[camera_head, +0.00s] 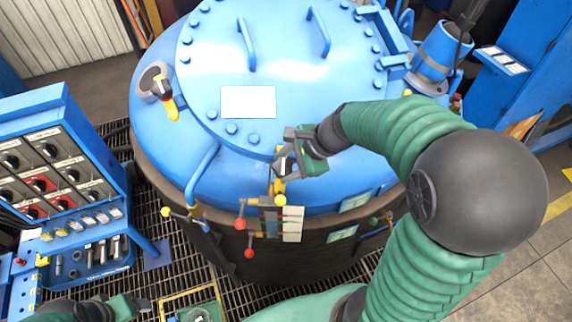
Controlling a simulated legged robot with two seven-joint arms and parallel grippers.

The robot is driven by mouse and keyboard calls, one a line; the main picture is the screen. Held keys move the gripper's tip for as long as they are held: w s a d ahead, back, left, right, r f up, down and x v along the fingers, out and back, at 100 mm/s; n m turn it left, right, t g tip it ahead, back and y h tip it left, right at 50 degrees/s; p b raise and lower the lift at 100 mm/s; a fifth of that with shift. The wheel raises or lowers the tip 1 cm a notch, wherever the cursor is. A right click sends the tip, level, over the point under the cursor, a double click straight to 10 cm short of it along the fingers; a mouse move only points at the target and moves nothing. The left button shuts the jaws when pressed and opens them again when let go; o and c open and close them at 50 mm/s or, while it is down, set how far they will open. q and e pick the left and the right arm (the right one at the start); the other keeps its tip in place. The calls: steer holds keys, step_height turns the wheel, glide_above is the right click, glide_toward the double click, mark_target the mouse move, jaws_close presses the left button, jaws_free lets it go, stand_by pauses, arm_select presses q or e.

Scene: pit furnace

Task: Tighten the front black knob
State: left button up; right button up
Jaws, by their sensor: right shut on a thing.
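The front black knob (284,166) sits at the front rim of the blue furnace lid (330,75), above a yellow part. My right gripper (288,161) reaches in from the right and is shut on this knob, hiding much of it. A similar black knob (152,79) with a yellow part stands at the left edge of the lid, with no gripper near it. My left gripper (143,304) is low at the lower left, over the floor grating and away from the furnace. Its fingers are too small to tell open from shut.
A blue control panel (62,165) with several dials stands at the left. Levers with red balls (239,224) and small plates (292,224) are on the furnace front, just below my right gripper. Metal grating (160,255) surrounds the furnace. A blue cabinet (530,70) stands at the right.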

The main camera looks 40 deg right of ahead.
steer(key=shift+w+d+r, duration=0.1)
steer(key=shift+r, duration=0.05)
steer(key=o, duration=1.4)
steer(key=v, duration=1.6)
steer(key=shift+r+b, duration=0.15)
steer(key=shift+b, duration=0.15)
steer(key=shift+s, duration=0.25)
